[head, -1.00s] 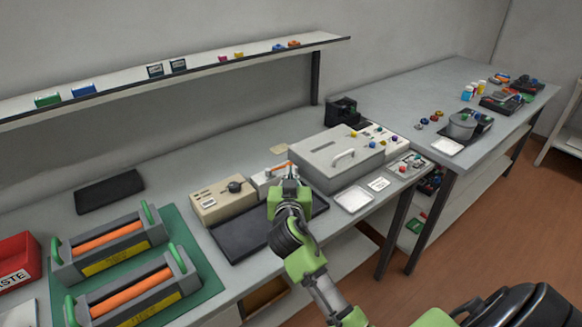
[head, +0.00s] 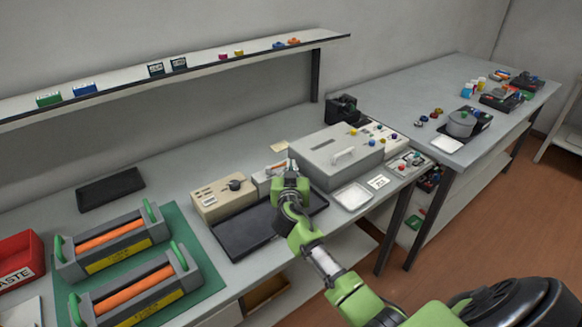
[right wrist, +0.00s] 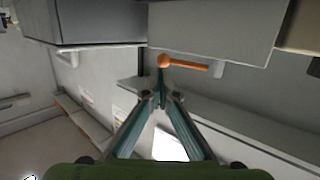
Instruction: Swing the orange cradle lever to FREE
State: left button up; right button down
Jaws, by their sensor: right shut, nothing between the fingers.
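The orange lever (right wrist: 185,64) shows in the right wrist view as a short rod with a ball end at its left. It joins a pale bracket on the front of the grey cradle box (right wrist: 215,25). In the head view the small cradle box (head: 262,182) stands between the beige box and the large grey box; a bit of orange shows on it, mostly hidden by my gripper. My right gripper (head: 291,165) is shut and empty, with its tips (right wrist: 161,80) right at the ball end; I cannot tell if they touch. My left gripper is not in view.
A beige box with a black knob (head: 222,200) stands left of the cradle. A black tray (head: 245,230) lies in front, and a white tray (head: 352,196) lies to the right.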

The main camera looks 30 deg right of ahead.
jog(key=shift+f, duration=0.1)
jog(key=shift+w+d+n+t+y, duration=0.3)
jog(key=shift+n+t+y, duration=0.1)
jog(key=shift+n+y, duration=0.15)
jog(key=shift+w+d+n+t+y, duration=0.2)
jog(key=shift+w+n+t+y, duration=0.1)
jog(key=shift+n+t+y, duration=0.25)
